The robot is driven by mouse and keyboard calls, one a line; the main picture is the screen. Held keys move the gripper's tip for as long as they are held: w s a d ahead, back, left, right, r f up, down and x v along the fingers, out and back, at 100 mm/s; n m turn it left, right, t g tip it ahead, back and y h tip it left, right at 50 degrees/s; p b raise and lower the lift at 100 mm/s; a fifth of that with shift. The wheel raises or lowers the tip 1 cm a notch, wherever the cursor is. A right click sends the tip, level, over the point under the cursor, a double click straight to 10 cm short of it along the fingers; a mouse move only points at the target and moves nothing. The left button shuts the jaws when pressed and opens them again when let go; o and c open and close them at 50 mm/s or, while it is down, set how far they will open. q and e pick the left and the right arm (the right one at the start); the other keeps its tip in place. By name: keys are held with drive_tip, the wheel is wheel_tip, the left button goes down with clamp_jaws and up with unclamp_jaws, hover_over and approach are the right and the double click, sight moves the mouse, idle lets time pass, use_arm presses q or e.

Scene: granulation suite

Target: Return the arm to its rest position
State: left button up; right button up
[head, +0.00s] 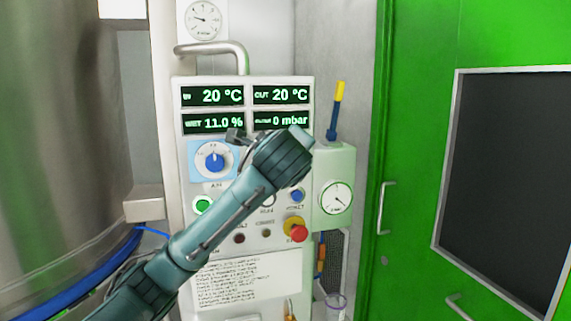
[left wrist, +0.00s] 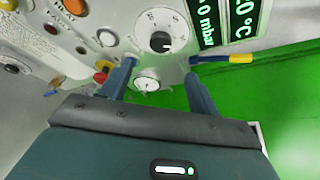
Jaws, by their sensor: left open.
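My left arm comes in from the lower left in the head view and reaches up across the control panel (head: 280,96). Its gripper (head: 268,142) is in front of the panel, just below the green displays, and hides part of the controls. In the left wrist view the two fingers of the gripper (left wrist: 160,72) are spread apart with nothing between them. A white dial with a black knob (left wrist: 160,42) shows beyond the fingertips. I cannot tell the gap between fingers and panel. My right gripper is in neither view.
A blue selector knob (head: 214,160) and a red stop button (head: 299,233) are on the panel. A pipe handle (head: 212,49) juts out above. A yellow-and-blue tool (head: 337,108) stands at right. A steel vessel (head: 60,130) is left; a green door (head: 415,120) is right.

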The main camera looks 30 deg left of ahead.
use_arm(q)
drive_tip(key=shift+s+d+r, duration=0.15)
drive_tip(key=shift+s+d, duration=0.15)
drive_tip(key=shift+s, duration=0.15)
drive_tip(key=d+f+n+h, duration=0.2)
drive_tip(key=d+f+h, duration=0.3)
drive_tip(key=f, duration=1)
drive_tip(key=d+f+n+h, duration=0.1)
drive_tip(key=d+f+h, duration=0.2)
drive_tip(key=d+f, duration=0.8)
drive_tip(key=s+d+f+n+g+h, duration=0.2)
drive_tip(key=s+f+n, duration=1.1)
drive_tip(key=s+f, duration=1.1)
wheel_tip(320, 180, down, 3)
drive_tip(key=shift+s+d+f+g+h, duration=0.1)
drive_tip(key=shift+s+d+g+h, duration=0.15)
drive_tip(key=shift+s+h, duration=0.2)
